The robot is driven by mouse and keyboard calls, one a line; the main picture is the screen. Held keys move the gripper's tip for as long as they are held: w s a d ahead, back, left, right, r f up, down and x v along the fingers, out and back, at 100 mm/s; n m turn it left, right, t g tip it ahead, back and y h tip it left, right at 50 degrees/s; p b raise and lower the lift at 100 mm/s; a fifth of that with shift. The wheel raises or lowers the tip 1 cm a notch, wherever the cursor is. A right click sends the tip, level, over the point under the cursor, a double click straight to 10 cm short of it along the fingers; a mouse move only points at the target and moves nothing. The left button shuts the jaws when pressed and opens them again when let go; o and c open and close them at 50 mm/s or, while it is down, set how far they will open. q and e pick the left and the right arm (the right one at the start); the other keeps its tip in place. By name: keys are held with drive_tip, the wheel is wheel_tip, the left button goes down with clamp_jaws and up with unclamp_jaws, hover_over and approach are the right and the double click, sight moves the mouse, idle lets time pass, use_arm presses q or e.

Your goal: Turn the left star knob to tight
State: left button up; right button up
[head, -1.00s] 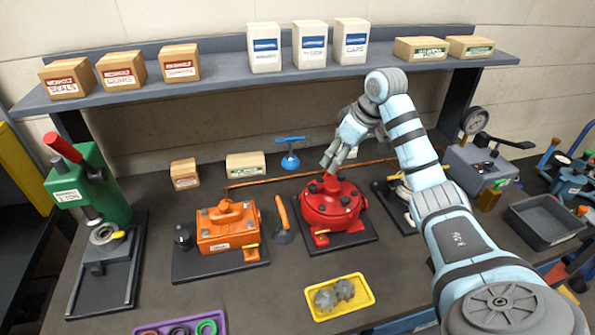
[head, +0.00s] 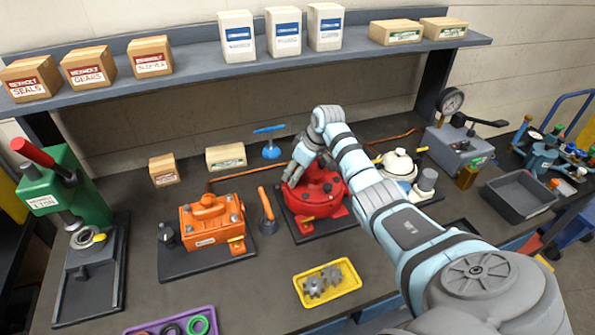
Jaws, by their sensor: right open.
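A round red motor housing (head: 318,199) sits on a dark base plate (head: 307,233) near the middle of the bench. Small dark knobs show on its top, partly covered by my right gripper. My right gripper (head: 291,179) is open, its fingers pointing down at the upper left part of the red housing. I cannot tell whether the fingers touch a knob. No star shape or tight mark can be made out. My left gripper is not in view.
An orange motor (head: 212,222) stands left of the red one, with an orange-handled tool (head: 266,208) between them. A blue-handled tool (head: 270,148) stands behind. A white motor (head: 398,165) is to the right. A yellow tray (head: 328,300) holds gears in front.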

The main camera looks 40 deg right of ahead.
drive_tip(key=shift+s+r, duration=0.15)
drive_tip(key=shift+s, duration=0.1)
drive_tip(key=shift+c, duration=0.6)
drive_tip(key=c, duration=0.3)
drive_tip(key=shift+w, duration=0.1)
clamp_jaws()
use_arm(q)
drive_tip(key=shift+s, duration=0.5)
